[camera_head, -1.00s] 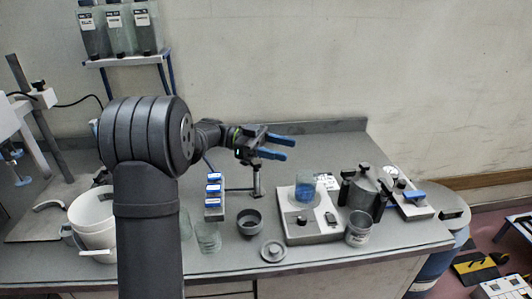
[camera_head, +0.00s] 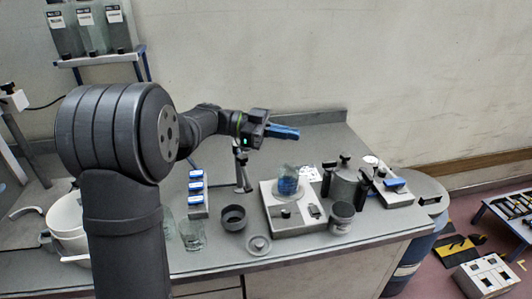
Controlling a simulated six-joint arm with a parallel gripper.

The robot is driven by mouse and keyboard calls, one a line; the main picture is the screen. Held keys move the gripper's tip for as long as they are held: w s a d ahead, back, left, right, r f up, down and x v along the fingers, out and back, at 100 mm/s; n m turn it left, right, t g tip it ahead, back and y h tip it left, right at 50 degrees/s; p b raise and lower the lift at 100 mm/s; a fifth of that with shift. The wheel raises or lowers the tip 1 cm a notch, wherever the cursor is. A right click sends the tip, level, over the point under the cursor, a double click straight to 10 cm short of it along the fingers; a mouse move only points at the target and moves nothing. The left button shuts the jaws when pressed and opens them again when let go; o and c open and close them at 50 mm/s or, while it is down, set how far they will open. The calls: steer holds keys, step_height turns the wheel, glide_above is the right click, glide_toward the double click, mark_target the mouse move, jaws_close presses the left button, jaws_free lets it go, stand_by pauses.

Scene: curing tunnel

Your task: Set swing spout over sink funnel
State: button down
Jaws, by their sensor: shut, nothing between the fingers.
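My gripper (camera_head: 285,132) has blue fingers closed together and empty. It is raised over the back of the bench and points right. A slim grey upright post (camera_head: 242,168) with a low foot stands below and left of it; it may be the swing spout, but its top is partly behind my gripper. A dark grey round open cup (camera_head: 233,217) stands in front of the post; it may be the sink funnel, though I cannot tell for sure. No outlet is clearly visible over the cup. My gripper touches neither.
A hotplate-like unit (camera_head: 296,222) carries a beaker of blue liquid (camera_head: 289,182). A metal pot (camera_head: 343,188), a small can (camera_head: 342,217) and a round grey disc (camera_head: 259,245) stand nearby. Blue-topped blocks (camera_head: 197,188) and clear glasses (camera_head: 191,233) are left.

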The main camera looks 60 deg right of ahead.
steer(key=d+f+n+t+h, duration=0.45)
steer(key=d+t, duration=0.35)
steer(key=d, duration=0.2)
steer(key=d+f+n+t+h, duration=0.3)
steer(key=d+f+t, duration=0.4)
steer(key=d, duration=0.4)
steer(key=n+t+y, duration=0.7)
steer(key=t+y, duration=0.6)
steer(key=t, duration=0.6)
glide_toward(243, 162)
steer(key=w+d, duration=0.2)
steer(key=d, duration=0.4)
steer(key=w+a, duration=0.2)
steer(key=w, duration=0.1)
steer(key=w+a, duration=0.1)
steer(key=shift+w+f, duration=0.15)
steer(key=shift+h, duration=0.35)
